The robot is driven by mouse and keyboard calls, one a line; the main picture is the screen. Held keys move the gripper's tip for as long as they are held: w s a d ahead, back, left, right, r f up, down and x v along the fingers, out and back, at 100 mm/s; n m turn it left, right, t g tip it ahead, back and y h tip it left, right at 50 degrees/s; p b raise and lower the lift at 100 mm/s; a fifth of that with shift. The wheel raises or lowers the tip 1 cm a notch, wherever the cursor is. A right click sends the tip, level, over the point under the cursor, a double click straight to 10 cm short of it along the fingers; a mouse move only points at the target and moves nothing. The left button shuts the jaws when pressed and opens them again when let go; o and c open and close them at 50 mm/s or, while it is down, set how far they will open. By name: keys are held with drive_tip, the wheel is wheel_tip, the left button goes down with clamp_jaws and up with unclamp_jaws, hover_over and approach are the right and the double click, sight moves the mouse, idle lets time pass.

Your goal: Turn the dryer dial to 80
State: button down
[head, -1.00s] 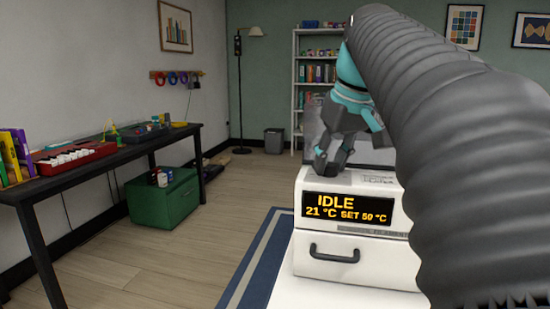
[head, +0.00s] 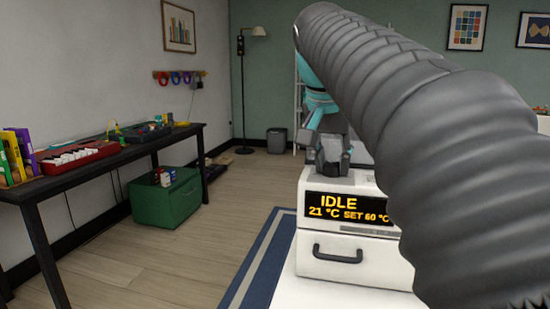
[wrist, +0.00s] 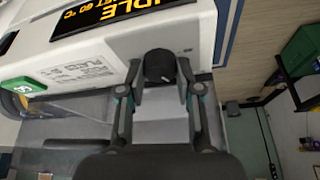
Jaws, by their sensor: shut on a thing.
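The white filament dryer (head: 345,262) stands at the lower middle of the head view, with a drawer and black handle below its display. The display (head: 347,209) reads IDLE, 21 °C, SET 60 °C in yellow. In the wrist view, the black round dial (wrist: 158,64) sits on the dryer's top, between my gripper's fingertips. My gripper (head: 332,165) is shut on the dial from above, one finger on each side. My arm hides the dryer's right part in the head view.
In the wrist view, a green button or switch (wrist: 22,85) lies on the dryer's top, left of the dial. The wooden floor between is clear.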

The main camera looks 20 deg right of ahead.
drive_tip(key=m, duration=0.1)
drive_tip(key=m+g, duration=0.1)
drive_tip(key=m, duration=0.1)
drive_tip(key=shift+w+a+m+h, duration=0.1)
drive_tip(key=shift+w+m+h, duration=0.05)
drive_tip(key=shift+m+h, duration=0.15)
drive_tip(key=m+g, duration=0.1)
drive_tip(key=m, duration=0.2)
drive_tip(key=shift+m+g, duration=0.3)
drive_tip(key=shift+g, duration=0.1)
drive_tip(key=m+g, duration=0.1)
drive_tip(key=m, duration=0.1)
drive_tip(key=m+g, duration=0.1)
drive_tip(key=m, duration=0.2)
drive_tip(key=shift+w+f+m, duration=0.1)
drive_tip(key=shift+w+m, duration=0.05)
drive_tip(key=shift+m, duration=0.15)
drive_tip(key=c, duration=0.8)
unclamp_jaws()
